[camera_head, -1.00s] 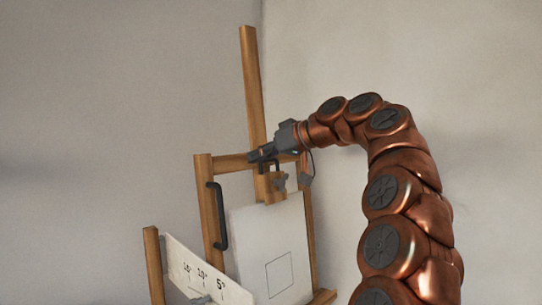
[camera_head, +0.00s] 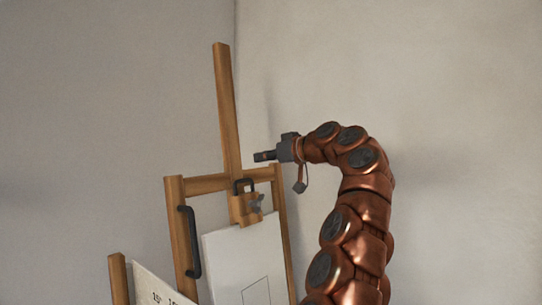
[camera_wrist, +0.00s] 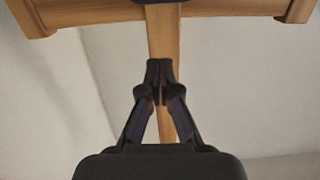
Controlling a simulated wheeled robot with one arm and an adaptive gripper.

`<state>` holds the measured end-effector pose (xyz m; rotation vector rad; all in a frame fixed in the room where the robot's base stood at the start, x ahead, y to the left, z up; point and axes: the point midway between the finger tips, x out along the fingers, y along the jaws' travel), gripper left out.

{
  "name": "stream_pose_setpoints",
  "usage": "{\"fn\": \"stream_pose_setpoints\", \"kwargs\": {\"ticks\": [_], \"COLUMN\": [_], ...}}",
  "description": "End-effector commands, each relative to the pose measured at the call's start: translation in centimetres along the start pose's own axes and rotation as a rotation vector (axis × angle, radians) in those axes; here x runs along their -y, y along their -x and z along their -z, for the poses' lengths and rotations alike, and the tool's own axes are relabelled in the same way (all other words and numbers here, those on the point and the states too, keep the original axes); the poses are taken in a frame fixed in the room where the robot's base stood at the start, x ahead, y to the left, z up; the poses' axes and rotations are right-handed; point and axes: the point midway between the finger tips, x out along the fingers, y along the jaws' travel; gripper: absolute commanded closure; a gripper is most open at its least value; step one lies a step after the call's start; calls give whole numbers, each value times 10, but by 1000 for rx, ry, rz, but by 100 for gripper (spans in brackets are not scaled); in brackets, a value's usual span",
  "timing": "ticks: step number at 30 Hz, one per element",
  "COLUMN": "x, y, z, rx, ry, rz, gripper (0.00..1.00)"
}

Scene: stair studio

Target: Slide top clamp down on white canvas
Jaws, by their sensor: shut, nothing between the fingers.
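The wooden top clamp (camera_head: 241,210) sits on the easel's centre post, with a dark handle (camera_head: 245,185) on top and a grey knob (camera_head: 256,204) on its right side. Its lower edge appears to meet the top edge of the white canvas (camera_head: 225,265); whether it touches is too small to tell. The canvas leans on the easel and bears a thin drawn rectangle. My gripper (camera_head: 262,156) is shut and empty, above and right of the clamp, apart from it. In the wrist view its fingertips (camera_wrist: 160,68) are together, in front of the wooden post (camera_wrist: 164,40).
The easel's left upright (camera_head: 180,235) carries a long black handle (camera_head: 190,242). A crossbar (camera_head: 205,184) runs behind the clamp. Bare wall lies behind, with free room above the crossbar on both sides.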

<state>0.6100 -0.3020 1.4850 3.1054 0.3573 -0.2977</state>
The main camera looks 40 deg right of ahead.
Motion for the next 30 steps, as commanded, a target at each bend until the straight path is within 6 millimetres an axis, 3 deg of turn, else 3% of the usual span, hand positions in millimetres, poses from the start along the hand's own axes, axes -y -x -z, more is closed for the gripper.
{"fn": "stream_pose_setpoints", "kwargs": {"ticks": [9, 30], "x": [1, 0], "y": [-48, -54], "z": [1, -33], "rx": [3, 0], "ry": [-1, -3], "rz": [2, 2], "gripper": [100, 100]}}
